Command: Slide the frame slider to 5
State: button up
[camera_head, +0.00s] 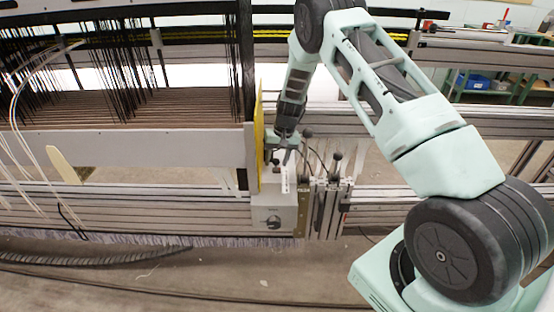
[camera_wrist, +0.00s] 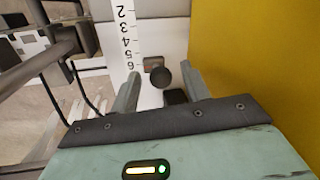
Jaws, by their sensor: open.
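The frame slider shows in the wrist view as a round black knob (camera_wrist: 162,76) beside a small brown square piece, on a pale panel. A white number scale (camera_wrist: 124,40) runs along its left, with its digits upside down. The slider sits roughly level with the 5 and 6 marks; the exact reading is unclear. My gripper (camera_wrist: 161,88) is open, with one finger on each side of the knob; I cannot tell whether either touches it. In the head view my gripper (camera_head: 281,150) is above the grey control box (camera_head: 290,215), and the scale (camera_head: 285,181) shows just below it.
A yellow panel (camera_head: 259,140) stands close on the left of my gripper; it fills the right of the wrist view (camera_wrist: 255,60). Ball-topped levers (camera_head: 336,157) stand close on the right. A rotary knob (camera_head: 273,222) is on the box's front.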

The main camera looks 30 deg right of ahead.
grip_shut()
jog(key=shift+s+a, duration=0.2)
jog(key=shift+s, duration=0.05)
jog(key=shift+s+a+r, duration=0.1)
jog(key=shift+s+a, duration=0.25)
jog(key=shift+s, duration=0.15)
grip_release()
jog(key=s+d+r+p, duration=0.1)
jog(key=d+r+p, duration=0.1)
jog(key=r, duration=1.5)
jog(key=shift+d, duration=0.6)
jog(key=shift+s, duration=0.1)
